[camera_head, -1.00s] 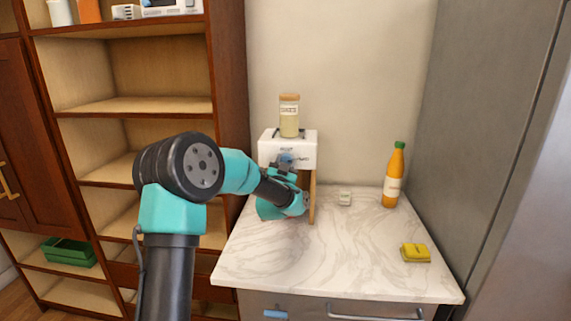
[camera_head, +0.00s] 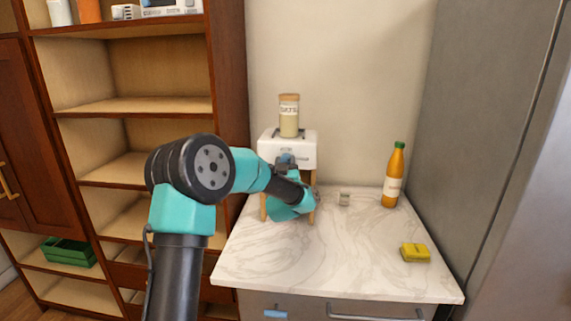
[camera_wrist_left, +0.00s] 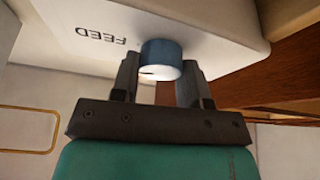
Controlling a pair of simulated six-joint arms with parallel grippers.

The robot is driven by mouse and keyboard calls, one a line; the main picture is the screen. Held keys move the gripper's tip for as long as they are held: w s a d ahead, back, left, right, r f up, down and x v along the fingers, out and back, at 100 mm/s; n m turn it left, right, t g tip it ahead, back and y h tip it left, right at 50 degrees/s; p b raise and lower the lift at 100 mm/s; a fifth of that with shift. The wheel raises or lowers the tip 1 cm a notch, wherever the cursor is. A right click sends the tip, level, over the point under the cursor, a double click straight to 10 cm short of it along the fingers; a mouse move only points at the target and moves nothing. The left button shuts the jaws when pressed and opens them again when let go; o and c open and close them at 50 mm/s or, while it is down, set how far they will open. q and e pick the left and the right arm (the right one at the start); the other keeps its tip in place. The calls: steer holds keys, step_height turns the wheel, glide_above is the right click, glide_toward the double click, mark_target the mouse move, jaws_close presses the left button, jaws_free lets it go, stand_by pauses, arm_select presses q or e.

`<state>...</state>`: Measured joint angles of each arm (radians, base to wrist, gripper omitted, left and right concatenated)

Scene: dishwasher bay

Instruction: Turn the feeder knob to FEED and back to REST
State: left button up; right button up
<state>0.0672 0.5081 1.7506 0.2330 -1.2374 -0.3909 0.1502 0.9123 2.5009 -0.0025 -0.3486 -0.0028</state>
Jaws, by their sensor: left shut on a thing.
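The feeder (camera_head: 304,150) is a white box on wooden legs at the back left of the marble counter, with a lidded jar (camera_head: 289,118) on top. Its blue knob (camera_head: 286,158) is on the front face and partly hidden by my left gripper (camera_head: 286,167). In the left wrist view, the knob (camera_wrist_left: 160,56) sits between the two dark fingers of my left gripper (camera_wrist_left: 163,78), which is shut on it. The upside-down word FEED shows left of the knob, on the white face (camera_wrist_left: 95,35). REST cannot be read in this view. My right gripper is not in view.
An orange bottle with a green cap (camera_head: 394,175) stands at the back right of the counter. A yellow block (camera_head: 414,252) lies at the right, and a small pale item (camera_head: 344,199) beside the feeder. The counter's front middle is clear. Wooden shelves (camera_head: 140,105) stand left.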

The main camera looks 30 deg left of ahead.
arm_select(q)
steer(key=n+g+y, duration=0.1)
steer(key=n+g, duration=0.1)
steer(key=n, duration=0.3)
steer(key=n+g+y, duration=0.1)
steer(key=n+g, duration=0.1)
steer(key=n, duration=0.4)
steer(key=n+g+y, duration=0.1)
steer(key=n+g, duration=0.1)
steer(key=n, duration=0.3)
steer(key=shift+d+r+n, duration=0.1)
steer(key=shift+d+n, duration=0.05)
steer(key=shift+n, duration=0.25)
steer(key=shift+g, duration=0.3)
steer(key=o, duration=0.9)
steer(key=shift+o, duration=0.2)
steer(key=v, duration=1.7)
steer(key=shift+s, duration=0.1)
